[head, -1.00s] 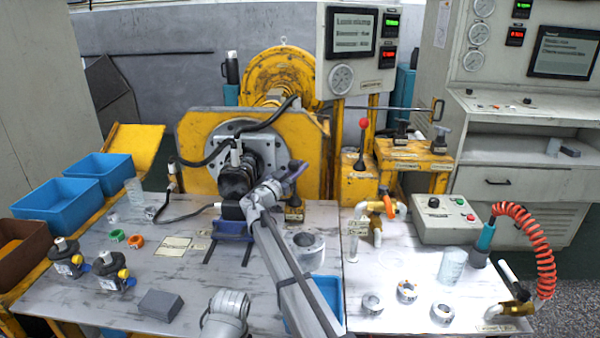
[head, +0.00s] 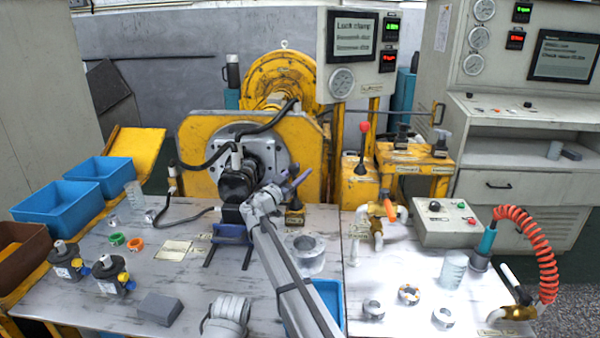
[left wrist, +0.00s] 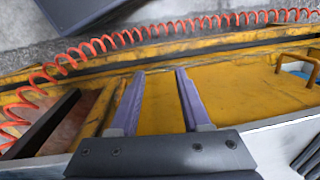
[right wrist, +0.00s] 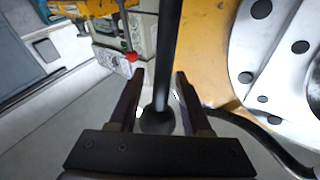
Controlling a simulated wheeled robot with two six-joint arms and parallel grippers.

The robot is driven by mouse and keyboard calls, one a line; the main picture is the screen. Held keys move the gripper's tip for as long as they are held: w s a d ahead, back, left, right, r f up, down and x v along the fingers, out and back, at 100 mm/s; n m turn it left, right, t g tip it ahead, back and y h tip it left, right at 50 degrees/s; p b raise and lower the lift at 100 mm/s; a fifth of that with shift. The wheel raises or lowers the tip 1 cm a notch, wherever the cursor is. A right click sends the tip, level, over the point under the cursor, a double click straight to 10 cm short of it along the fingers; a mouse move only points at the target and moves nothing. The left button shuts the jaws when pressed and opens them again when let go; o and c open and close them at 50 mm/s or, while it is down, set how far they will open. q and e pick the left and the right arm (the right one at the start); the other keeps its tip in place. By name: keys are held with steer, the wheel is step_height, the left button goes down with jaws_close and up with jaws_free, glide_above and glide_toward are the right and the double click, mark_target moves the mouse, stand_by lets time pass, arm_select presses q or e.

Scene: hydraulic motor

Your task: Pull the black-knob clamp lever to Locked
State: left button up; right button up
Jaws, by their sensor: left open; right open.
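The black-knob clamp lever shows in the right wrist view as a dark rod with a round black knob (right wrist: 157,122). The knob lies between the fingers of my right gripper (right wrist: 157,85), near its palm; the rod runs away between them. The gripper is open, and I see a gap on both sides of the rod. In the head view my right gripper (head: 290,184) is at the lever's small black base (head: 295,216), beside the black motor (head: 238,182), and hides part of the lever. My left gripper (left wrist: 158,75) is open and empty in the left wrist view.
A red-knob lever (head: 363,128) stands to the right. A metal ring (head: 308,252) and a blue cradle (head: 232,234) are near my right arm. Hoses loop over the yellow plate (head: 200,130). The screen (head: 354,36) seems to read "Lock clamp".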

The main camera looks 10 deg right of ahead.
steer(key=b+v, duration=0.1)
steer(key=v, duration=0.6)
steer(key=shift+s+a, duration=0.2)
steer(key=shift+a, duration=0.05)
steer(key=shift+f, duration=0.1)
